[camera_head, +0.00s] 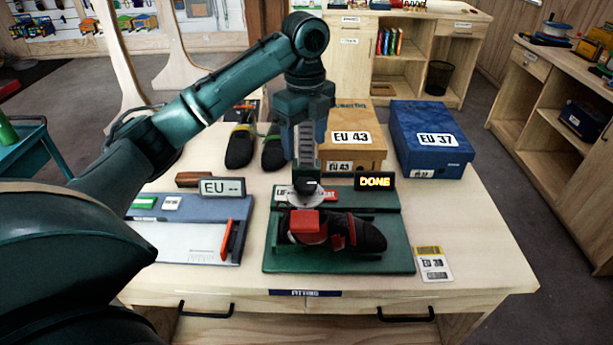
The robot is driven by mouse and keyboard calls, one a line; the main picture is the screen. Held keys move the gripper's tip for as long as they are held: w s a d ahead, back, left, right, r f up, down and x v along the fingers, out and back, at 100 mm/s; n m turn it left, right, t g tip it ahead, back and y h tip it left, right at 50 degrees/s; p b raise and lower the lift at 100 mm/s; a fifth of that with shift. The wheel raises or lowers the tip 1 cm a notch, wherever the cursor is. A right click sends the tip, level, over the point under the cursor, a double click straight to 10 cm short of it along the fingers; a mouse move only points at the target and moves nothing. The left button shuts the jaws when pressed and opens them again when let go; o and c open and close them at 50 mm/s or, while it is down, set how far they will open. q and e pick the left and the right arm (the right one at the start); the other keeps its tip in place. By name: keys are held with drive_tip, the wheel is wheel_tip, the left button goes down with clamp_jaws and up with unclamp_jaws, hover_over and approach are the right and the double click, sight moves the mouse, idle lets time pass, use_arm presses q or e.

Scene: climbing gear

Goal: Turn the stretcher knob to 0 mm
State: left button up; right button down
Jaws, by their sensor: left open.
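The green shoe stretcher (404,262) lies on the table with a dark shoe (368,237) in it, held by a red block (307,226). A pale round dial (288,196), which looks like the stretcher knob, sits behind the red block. My left gripper (306,189) points down right over the dial and covers much of it. It is open, but I cannot tell whether its fingers touch the knob. The knob's setting cannot be read. A small display (375,182) on the stretcher reads DONE. My right gripper is not in view.
A measuring device (190,242) with an EU display (222,187) lies left of the stretcher. Dark shoes (240,147), an EU 43 box (368,118) and a blue EU 37 box (432,157) stand behind. A printed card (433,265) lies right. The table's right front is clear.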

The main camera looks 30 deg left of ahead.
sight(306, 183)
use_arm(q)
wheel_tip(306, 183, down, 10)
drive_tip(key=shift+f, duration=0.1)
idle(0.4)
drive_tip(key=c, duration=1)
drive_tip(key=shift+o, duration=0.2)
